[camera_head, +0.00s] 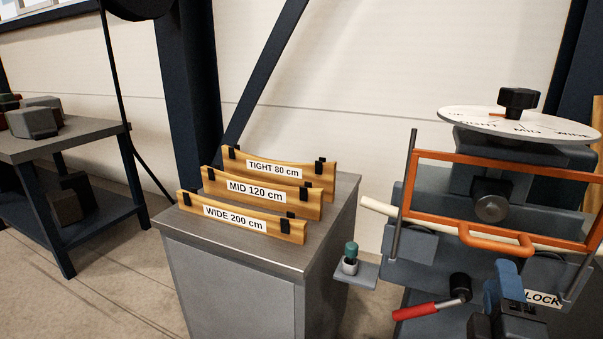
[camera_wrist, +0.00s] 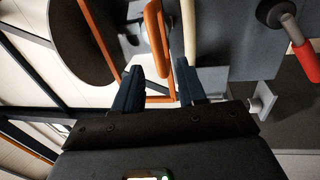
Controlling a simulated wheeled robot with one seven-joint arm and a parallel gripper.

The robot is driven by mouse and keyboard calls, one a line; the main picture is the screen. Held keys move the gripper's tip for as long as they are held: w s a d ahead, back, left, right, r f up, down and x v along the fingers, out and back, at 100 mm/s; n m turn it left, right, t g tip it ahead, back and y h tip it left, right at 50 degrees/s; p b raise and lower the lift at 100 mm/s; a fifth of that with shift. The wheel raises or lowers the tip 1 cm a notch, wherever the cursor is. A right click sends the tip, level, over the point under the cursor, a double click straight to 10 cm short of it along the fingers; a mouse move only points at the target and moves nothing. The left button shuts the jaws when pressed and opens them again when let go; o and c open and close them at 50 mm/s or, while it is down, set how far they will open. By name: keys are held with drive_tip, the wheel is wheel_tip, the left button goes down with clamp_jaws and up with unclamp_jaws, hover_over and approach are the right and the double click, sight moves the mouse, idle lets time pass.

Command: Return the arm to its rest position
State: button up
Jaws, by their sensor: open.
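My gripper (camera_wrist: 160,78) is open in the wrist view, its two dark fingers apart with no object clearly held between them. The orange handle (camera_wrist: 155,40) of the machine's guard lies just beyond the fingertips; I cannot tell the exact distance. In the head view my gripper (camera_head: 506,278) shows at the lower right, just below the orange handle (camera_head: 495,242). Most of my arm is out of the picture.
The machine has an orange guard frame (camera_head: 500,162), a round dial (camera_head: 520,122), a pale bar (camera_head: 385,207) and a red-handled lever (camera_head: 415,311). A grey cabinet (camera_head: 235,285) left of it holds three labelled wooden templates (camera_head: 262,195). A workbench (camera_head: 60,138) stands far left.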

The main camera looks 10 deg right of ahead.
drive_tip(key=s+a+f+m+y, duration=0.3)
drive_tip(key=s+a+f+y, duration=0.5)
drive_tip(key=s+a+f, duration=0.4)
drive_tip(key=s+a+r+m+g+y, duration=0.1)
drive_tip(key=s+r+m+y, duration=0.2)
drive_tip(key=s+m, duration=0.5)
drive_tip(key=s+r, duration=0.1)
drive_tip(key=s, duration=0.9)
drive_tip(key=shift+s+g, duration=0.4)
